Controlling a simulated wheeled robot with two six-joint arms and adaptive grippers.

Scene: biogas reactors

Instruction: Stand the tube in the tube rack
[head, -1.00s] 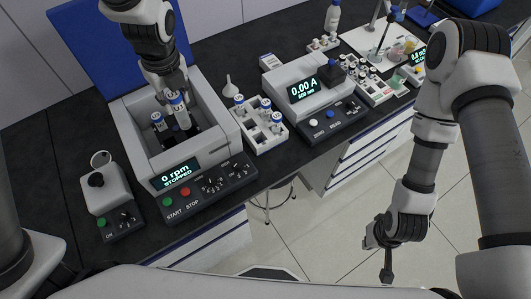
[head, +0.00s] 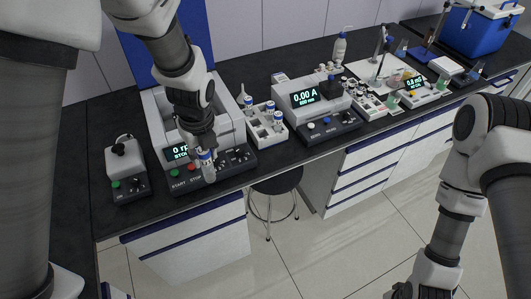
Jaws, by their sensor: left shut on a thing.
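My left gripper (head: 200,143) points down in front of the centrifuge and is shut on a tube (head: 207,167). The tube has a blue cap and a pale body, hangs nearly upright, and shows in front of the centrifuge's control panel. The white tube rack (head: 273,146) stands to the right of the tube, between the centrifuge and the photometer. Several blue-capped tubes stand in the rack, and some of its places look empty. The held tube is apart from the rack. My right gripper (head: 398,290) is at the bottom edge, mostly cut off, over the floor.
The white centrifuge (head: 232,112) has its blue lid open; my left arm hides much of it. A small white device (head: 125,160) stands at the left. The photometer (head: 305,99) reading 0.00 A is right of the rack. A stool (head: 277,182) stands below the bench edge.

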